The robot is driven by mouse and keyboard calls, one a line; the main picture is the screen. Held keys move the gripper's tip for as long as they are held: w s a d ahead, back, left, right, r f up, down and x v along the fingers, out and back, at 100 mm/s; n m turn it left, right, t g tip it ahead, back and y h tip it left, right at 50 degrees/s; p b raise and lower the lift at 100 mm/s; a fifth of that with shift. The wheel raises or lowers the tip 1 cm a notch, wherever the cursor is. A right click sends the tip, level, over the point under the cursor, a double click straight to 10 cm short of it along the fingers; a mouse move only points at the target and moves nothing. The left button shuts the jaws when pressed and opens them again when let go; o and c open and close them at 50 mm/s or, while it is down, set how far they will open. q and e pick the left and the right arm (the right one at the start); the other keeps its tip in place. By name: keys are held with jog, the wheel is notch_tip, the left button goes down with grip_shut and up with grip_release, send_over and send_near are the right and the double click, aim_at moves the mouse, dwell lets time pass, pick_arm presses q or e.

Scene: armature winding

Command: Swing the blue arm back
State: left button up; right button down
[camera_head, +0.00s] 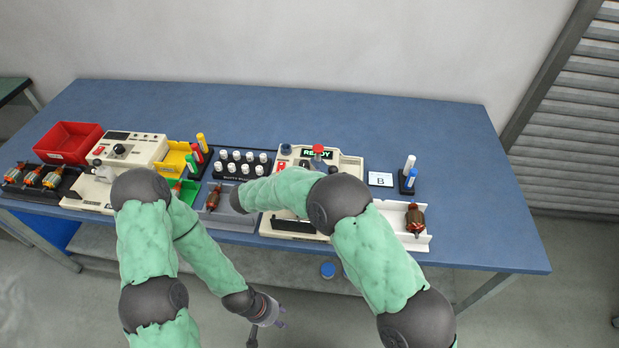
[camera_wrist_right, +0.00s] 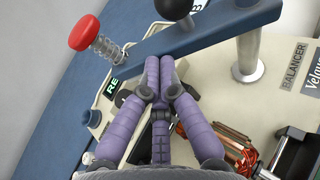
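The blue arm (camera_wrist_right: 215,35) crosses the upper part of the right wrist view, running from the upper right down to the left above the cream balancer (camera_wrist_right: 275,85). A pale metal post (camera_wrist_right: 247,62) stands under it and a black knob (camera_wrist_right: 172,6) is above it. My right gripper (camera_wrist_right: 159,68) has its purple fingers drawn together, tips at the lower edge of the blue arm; whether they touch it I cannot tell. A copper-wound armature (camera_wrist_right: 225,145) lies beside the fingers. In the head view my right forearm hides much of the balancer (camera_head: 350,165). My left gripper (camera_head: 268,312) hangs in front of the table, its fingers too small to judge.
The balancer has a red button (camera_head: 318,149) and a green READY display (camera_head: 317,154). A white tray (camera_head: 392,208) with an armature (camera_head: 415,218) stands to its right. A rack of white-capped bottles (camera_head: 241,166) stands to its left. The table (camera_head: 470,220) is clear at the right.

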aim_at(323, 169)
jog(key=shift+w+d+m+g+h+p, duration=0.45)
jog(key=shift+w+d+m+g, duration=0.4)
jog(key=shift+w, duration=0.25)
jog(key=shift+w+d+p, duration=0.3)
jog(key=shift+w+d, duration=0.05)
jog(key=shift+d, duration=0.25)
jog(key=shift+w+d+p, duration=0.25)
jog(key=shift+w+d, duration=0.05)
jog(key=shift+d, duration=0.5)
jog(key=shift+w+d+p, duration=0.25)
jog(key=shift+d+p, duration=0.05)
jog(key=shift+d, duration=0.5)
jog(key=shift+w+d+p, duration=0.25)
jog(key=shift+w+d, duration=0.05)
jog(key=shift+d, duration=0.5)
